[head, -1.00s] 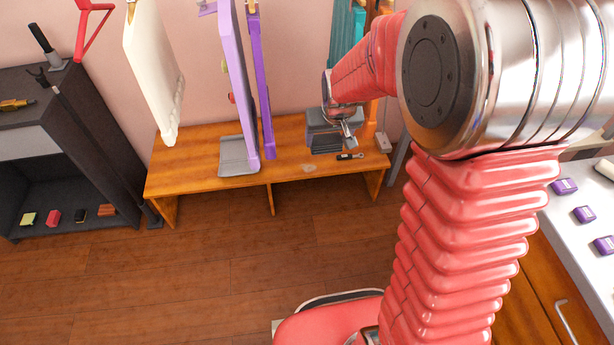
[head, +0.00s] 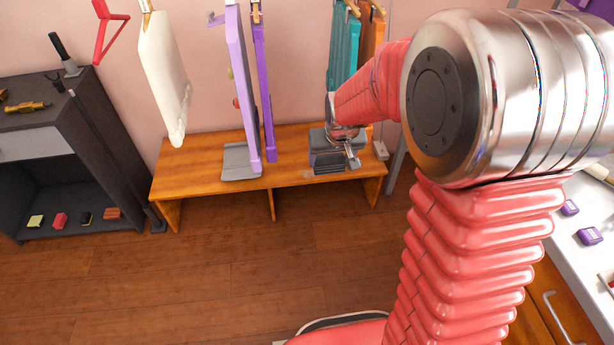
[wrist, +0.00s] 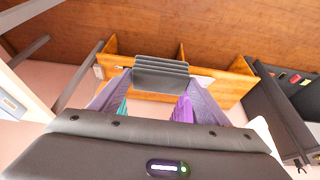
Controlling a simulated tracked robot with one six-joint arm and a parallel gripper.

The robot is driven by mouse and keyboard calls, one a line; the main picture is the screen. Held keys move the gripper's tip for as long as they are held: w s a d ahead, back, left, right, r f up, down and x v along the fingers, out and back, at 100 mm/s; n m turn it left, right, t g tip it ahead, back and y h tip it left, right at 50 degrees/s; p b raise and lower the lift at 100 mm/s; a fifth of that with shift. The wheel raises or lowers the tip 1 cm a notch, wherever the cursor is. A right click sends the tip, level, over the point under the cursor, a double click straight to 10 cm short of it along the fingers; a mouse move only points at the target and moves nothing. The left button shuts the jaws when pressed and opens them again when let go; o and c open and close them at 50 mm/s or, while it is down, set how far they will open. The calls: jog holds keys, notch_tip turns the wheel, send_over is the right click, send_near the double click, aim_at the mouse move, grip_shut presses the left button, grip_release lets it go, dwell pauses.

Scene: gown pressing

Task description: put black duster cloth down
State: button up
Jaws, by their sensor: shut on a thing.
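The black duster cloth (head: 328,158) shows as a dark grey, folded block at the right part of the wooden bench in the head view. My gripper (head: 346,155) is at its right side there, partly covering it. In the wrist view the cloth (wrist: 160,78) sits between the tips of my two fingers, its layered folds facing me. My gripper (wrist: 160,88) is shut on it. The cloth overlaps the bench top in both views; I cannot tell whether it touches the wood or hangs just above it.
The wooden bench (head: 290,178) also bears a flat grey tray (head: 240,163) left of the cloth. Purple, teal (head: 343,50) and orange garments hang above. A dark shelf unit (head: 75,150) stands at the left. The floor in front is clear.

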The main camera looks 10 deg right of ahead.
jog(key=s+f, duration=0.3)
jog(key=f, duration=1)
jog(key=shift+s+f, duration=0.35)
jog(key=shift+f, duration=0.05)
jog(key=shift+s, duration=0.1)
